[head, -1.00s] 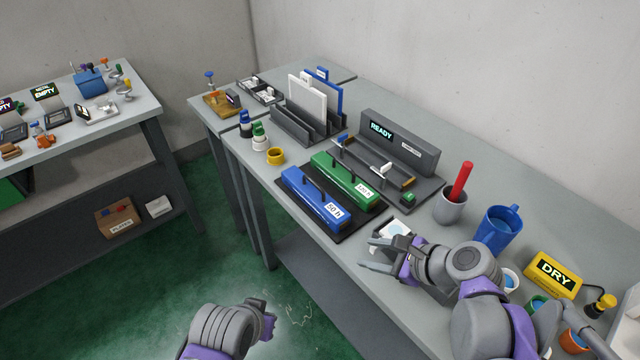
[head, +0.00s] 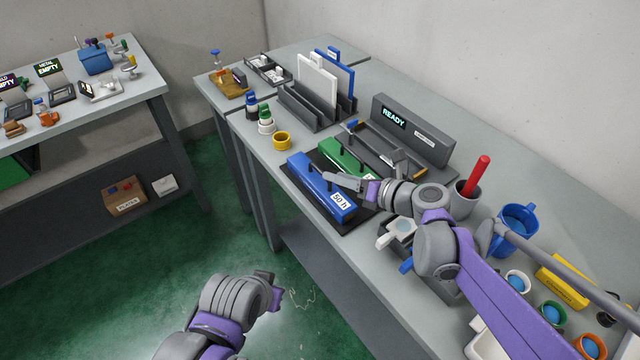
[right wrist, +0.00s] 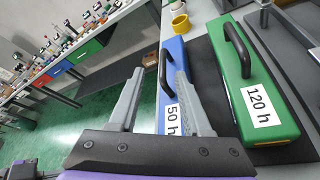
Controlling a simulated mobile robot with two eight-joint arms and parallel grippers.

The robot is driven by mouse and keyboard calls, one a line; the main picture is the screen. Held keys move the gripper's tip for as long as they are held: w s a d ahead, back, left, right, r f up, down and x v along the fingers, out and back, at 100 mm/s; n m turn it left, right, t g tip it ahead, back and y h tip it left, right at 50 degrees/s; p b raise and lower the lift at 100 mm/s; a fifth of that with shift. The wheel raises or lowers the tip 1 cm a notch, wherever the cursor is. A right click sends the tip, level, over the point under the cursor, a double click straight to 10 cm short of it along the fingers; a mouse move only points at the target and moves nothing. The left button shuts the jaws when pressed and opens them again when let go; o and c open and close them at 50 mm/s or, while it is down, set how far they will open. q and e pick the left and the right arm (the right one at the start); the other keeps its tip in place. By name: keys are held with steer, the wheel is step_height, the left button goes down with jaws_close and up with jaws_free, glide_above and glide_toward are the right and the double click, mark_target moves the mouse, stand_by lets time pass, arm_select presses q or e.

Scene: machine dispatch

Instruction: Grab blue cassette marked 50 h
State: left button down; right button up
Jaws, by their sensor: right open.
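The blue cassette (head: 325,192) marked 50 h lies on a dark mat (head: 366,212) near the table's front edge, its black handle on top. In the right wrist view the blue cassette (right wrist: 171,88) shows between and behind my fingers, with its 50 h label partly covered. The green cassette (head: 343,158) lies beside it; its label reads 120 h in the right wrist view (right wrist: 262,105). My right gripper (head: 345,181) is open and empty, above the cassettes, with its fingers (right wrist: 155,82) pointing toward the blue one's handle. My left gripper (head: 272,282) is low over the floor; its jaws are unclear.
A grey machine reading READY (head: 412,130) stands behind the cassettes. A yellow ring (head: 282,141) and small bottles (head: 265,120) stand to the left. A grey cup with a red stick (head: 470,195) and a blue mug (head: 517,224) stand to the right.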

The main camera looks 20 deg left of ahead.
mark_target(320, 180)
steer(key=x, duration=0.4)
steer(key=shift+w+f, duration=0.2)
steer(key=shift+f, duration=0.05)
jaws_close()
stand_by(1.1)
